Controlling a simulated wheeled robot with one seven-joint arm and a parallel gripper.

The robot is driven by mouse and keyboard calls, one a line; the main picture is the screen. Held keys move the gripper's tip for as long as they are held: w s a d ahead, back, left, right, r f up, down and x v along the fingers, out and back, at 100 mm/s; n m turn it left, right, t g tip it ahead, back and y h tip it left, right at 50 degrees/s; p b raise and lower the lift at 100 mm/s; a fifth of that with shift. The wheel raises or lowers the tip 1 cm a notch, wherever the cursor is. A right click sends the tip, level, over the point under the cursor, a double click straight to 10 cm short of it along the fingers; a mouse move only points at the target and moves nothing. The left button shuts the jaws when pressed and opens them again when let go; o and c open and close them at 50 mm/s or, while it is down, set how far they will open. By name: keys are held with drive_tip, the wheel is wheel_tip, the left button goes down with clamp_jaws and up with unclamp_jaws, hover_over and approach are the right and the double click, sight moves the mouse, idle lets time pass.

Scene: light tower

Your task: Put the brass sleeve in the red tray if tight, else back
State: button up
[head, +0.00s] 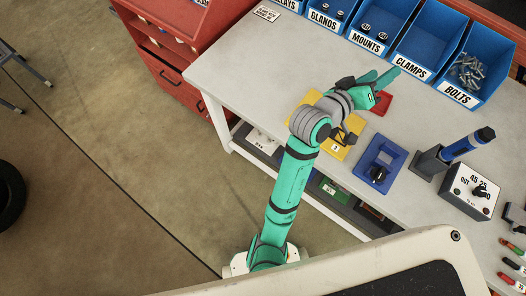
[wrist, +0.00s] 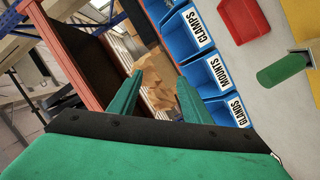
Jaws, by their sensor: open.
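The red tray (head: 383,106) lies on the bench behind my gripper (head: 382,78), which partly hides it in the head view. The tray also shows at the top of the wrist view (wrist: 236,14), and its visible part is empty. My gripper is raised above the bench, with its two green fingers apart and nothing between them. In the wrist view the open fingers (wrist: 160,77) point past the bench end toward the floor and shelves. I cannot make out a brass sleeve in either view.
A yellow mat (head: 344,151) lies under my arm. A blue cylinder (head: 464,146) leans in a grey holder, beside a dial box (head: 465,192). A green cylinder (wrist: 283,70) shows in the wrist view. Labelled blue bins (head: 420,45) line the back.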

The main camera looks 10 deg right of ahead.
drive_tip(key=s+a+f+n+t+y, duration=0.1)
drive_tip(key=a+f+n+t+y, duration=0.1)
drive_tip(key=a, duration=0.4)
drive_tip(key=s+a+f+n+t+y, duration=0.1)
drive_tip(key=a+f+n+t+y, duration=0.2)
drive_tip(key=a+f, duration=0.4)
drive_tip(key=s+a+f+n+t+y, duration=0.1)
drive_tip(key=a+f+n+t+y, duration=0.1)
drive_tip(key=a+f, duration=0.3)
drive_tip(key=shift+s+a+f+t+y, duration=0.1)
drive_tip(key=shift+a+t+y, duration=0.4)
drive_tip(key=shift+a+y, duration=0.35)
drive_tip(key=s+a+f+m+y, duration=0.1)
drive_tip(key=s+a+m+y, duration=0.1)
drive_tip(key=s+a, duration=0.7)
drive_tip(key=s+a+f+m+y, duration=0.2)
drive_tip(key=s+a+y, duration=0.2)
drive_tip(key=s+a, duration=0.6)
drive_tip(key=shift+s, duration=0.8)
drive_tip(key=shift+f+y, duration=0.1)
drive_tip(key=shift+y, duration=0.15)
